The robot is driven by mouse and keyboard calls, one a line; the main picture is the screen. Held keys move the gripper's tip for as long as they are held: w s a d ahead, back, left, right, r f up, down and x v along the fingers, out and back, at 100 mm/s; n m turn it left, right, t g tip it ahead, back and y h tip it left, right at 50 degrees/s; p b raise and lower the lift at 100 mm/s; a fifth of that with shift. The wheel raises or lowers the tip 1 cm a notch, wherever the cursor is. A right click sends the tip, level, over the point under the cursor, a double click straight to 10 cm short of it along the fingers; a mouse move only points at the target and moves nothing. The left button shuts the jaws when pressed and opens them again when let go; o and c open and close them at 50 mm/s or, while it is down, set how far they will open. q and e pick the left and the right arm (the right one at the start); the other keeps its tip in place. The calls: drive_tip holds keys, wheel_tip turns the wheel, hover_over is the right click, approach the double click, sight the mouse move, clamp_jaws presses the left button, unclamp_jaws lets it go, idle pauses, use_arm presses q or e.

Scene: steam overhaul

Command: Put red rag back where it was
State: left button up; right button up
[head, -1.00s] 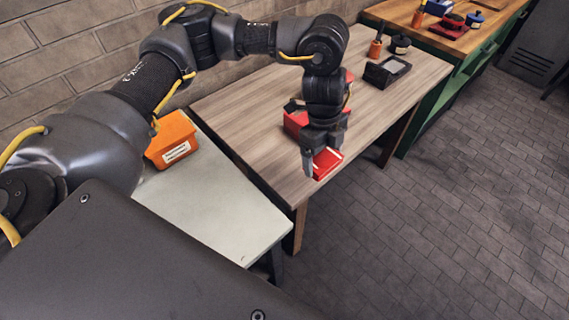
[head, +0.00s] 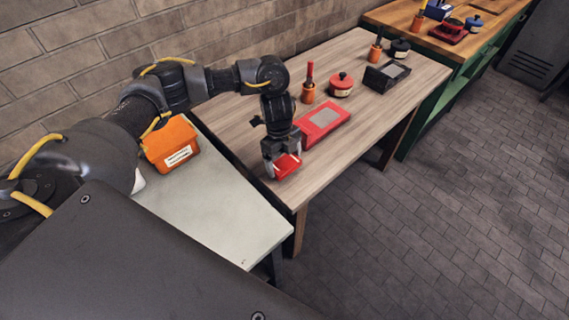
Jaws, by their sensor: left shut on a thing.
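The red rag (head: 287,166) is a small folded red piece between the fingers of my left gripper (head: 282,167). My left gripper points down and is shut on it, over the near left part of the wooden table (head: 345,140). Whether the rag touches the table top or hangs just above it, I cannot tell. My right gripper is not in view.
Behind the gripper lies a red tray with a grey middle (head: 323,121). Beyond stand a red-lidded pot (head: 341,84), an orange cup (head: 308,93), a black tray (head: 387,76) and a dark pot (head: 400,48). An orange box (head: 170,143) sits on the pale table (head: 215,200).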

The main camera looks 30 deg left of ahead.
sight(280, 159)
use_arm(q)
drive_tip(key=shift+f, duration=1)
drive_tip(key=shift+f, duration=0.1)
drive_tip(key=shift+f, duration=0.15)
drive_tip(key=o, duration=0.7)
drive_tip(key=r, duration=0.4)
drive_tip(key=a+r, duration=0.1)
drive_tip(key=r, duration=0.7)
drive_tip(key=shift+w+a+r, duration=0.2)
drive_tip(key=shift+w+a, duration=0.1)
drive_tip(key=shift+s+f, duration=0.1)
